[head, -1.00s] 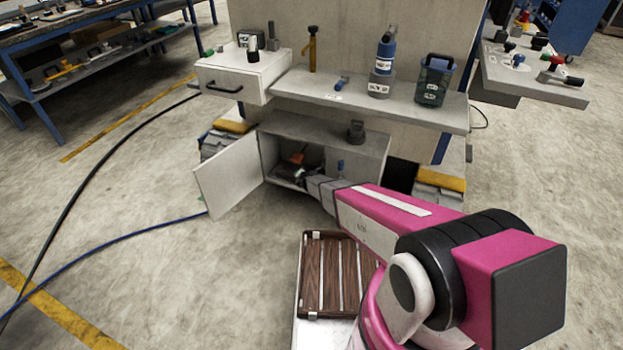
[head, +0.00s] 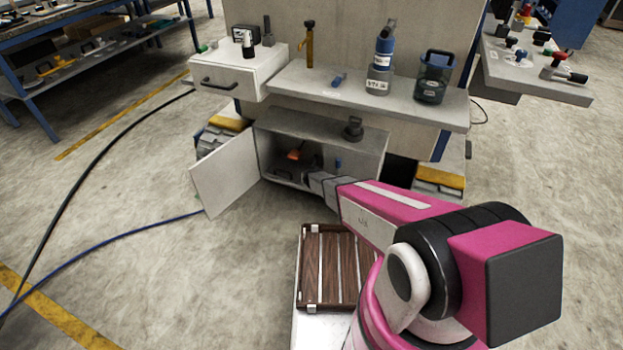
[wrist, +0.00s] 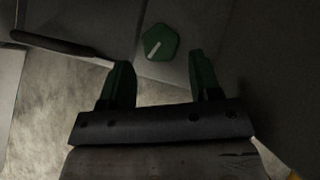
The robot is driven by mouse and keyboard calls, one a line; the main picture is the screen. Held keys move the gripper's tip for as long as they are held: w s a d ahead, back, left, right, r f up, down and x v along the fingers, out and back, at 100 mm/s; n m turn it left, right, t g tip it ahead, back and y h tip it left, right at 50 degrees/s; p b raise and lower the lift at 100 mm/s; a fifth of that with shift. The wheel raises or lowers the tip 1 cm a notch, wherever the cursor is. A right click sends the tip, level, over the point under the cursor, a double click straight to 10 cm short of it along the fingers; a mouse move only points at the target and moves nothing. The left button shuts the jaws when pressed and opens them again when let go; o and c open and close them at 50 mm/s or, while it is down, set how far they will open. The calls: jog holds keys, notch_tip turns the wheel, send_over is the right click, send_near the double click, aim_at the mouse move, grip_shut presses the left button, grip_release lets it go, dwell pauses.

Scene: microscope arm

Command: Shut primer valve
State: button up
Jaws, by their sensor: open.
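A green knob (wrist: 160,43) with a white pointer line sits on a grey surface in the wrist view. It looks like the primer valve's knob, though I see no label naming it. My gripper (wrist: 159,60) is open, its two dark green fingers pointing towards the knob, one to each side of its lower edge. I cannot tell how far the fingertips are from it. In the head view my arm reaches to the open cabinet (head: 325,128) under the shelf; the fingers are hard to make out there. The knob cannot be made out in the head view.
The cabinet door (head: 225,186) hangs open to the left. An orange-handled item (head: 295,154) and a small blue item (head: 338,163) are inside. A dark bar handle (wrist: 60,44) lies left in the wrist view. A wooden slatted rack (head: 335,265) stands in front.

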jog(key=x, duration=0.6)
jog(key=c, duration=0.6)
jog(key=shift+c, duration=0.2)
